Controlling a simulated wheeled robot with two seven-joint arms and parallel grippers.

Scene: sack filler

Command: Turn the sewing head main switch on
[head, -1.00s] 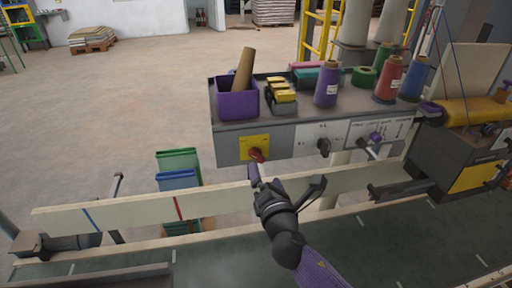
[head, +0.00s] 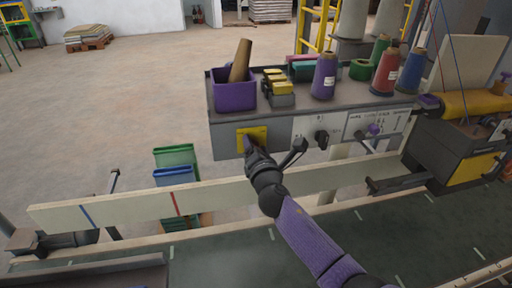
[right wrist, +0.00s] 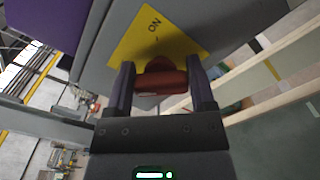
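The main switch is a red handle (right wrist: 162,84) on a yellow plate (right wrist: 150,45) marked ON. In the head view the yellow plate (head: 262,133) sits at the left of the grey control panel's front, and my gripper hides the red handle there. My right gripper (head: 249,145) is at the plate. In the right wrist view its two fingers (right wrist: 161,78) stand wide apart, one at each side of the red handle. I cannot tell whether they press on it. My left gripper is not in view.
The panel (head: 229,146) also carries a black knob (head: 321,139) and a purple knob (head: 374,129) to the right. A purple bin (head: 236,97) and several thread cones stand on its top. A pale rail (head: 130,206) runs below, under my right arm.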

